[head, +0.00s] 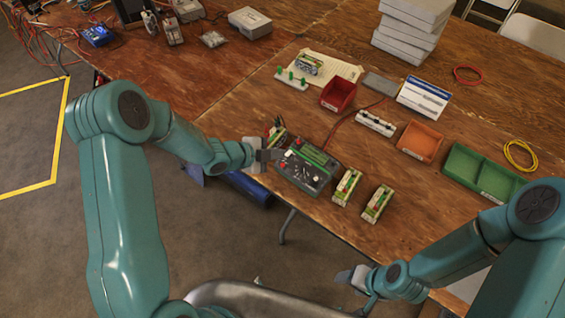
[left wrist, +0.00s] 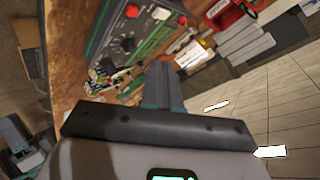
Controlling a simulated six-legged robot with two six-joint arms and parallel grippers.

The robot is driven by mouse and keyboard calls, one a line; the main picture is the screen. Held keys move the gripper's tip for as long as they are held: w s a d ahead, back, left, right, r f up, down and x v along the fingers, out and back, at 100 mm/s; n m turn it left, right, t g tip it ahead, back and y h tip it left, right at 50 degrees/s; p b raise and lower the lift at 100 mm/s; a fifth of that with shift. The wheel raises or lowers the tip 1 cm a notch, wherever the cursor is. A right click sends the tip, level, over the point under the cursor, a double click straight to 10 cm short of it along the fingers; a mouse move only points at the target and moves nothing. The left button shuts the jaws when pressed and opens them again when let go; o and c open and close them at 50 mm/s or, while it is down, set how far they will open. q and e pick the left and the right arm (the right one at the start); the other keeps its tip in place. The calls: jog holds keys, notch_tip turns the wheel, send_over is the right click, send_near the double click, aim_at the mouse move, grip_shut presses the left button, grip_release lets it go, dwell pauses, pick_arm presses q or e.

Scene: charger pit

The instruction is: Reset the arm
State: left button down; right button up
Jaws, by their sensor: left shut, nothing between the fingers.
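My left arm (head: 120,200) comes in from the left of the head view. Its gripper (head: 272,155) is shut and empty, at the left edge of the dark charger box (head: 307,165) with a green stripe. In the left wrist view the closed fingers (left wrist: 162,80) point toward the same box (left wrist: 125,35), which shows a red knob and a white knob. I cannot tell whether they touch it. My right gripper (head: 352,278) is low in the head view, off the table's front edge; whether it is open or shut is unclear.
Two green-topped battery packs (head: 347,187) (head: 377,204) stand right of the charger, and another pack (head: 276,134) is behind my left fingertips. A red bin (head: 338,94), an orange bin (head: 420,142) and a green tray (head: 481,171) lie farther right. Bare wood shows at the front right.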

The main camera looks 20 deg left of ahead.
pick_arm(q)
jog(key=shift+f, duration=0.1)
dwell(0.5)
jog(key=s+d+f+n+g+y, duration=0.1)
jog(key=s+d+f+n+g, duration=0.1)
jog(key=s+d+f+n, duration=0.3)
jog(key=s+d+f+n+g, duration=0.2)
jog(key=s+f, duration=0.1)
jog(key=s, duration=0.5)
jog(key=s+a+f+n+g+y, duration=0.1)
jog(key=s+n+g, duration=0.1)
jog(key=s+n, duration=0.4)
jog(key=s+a+f+n+g+y, duration=0.1)
jog(key=s+f+n+g, duration=0.1)
jog(key=s+n, duration=0.5)
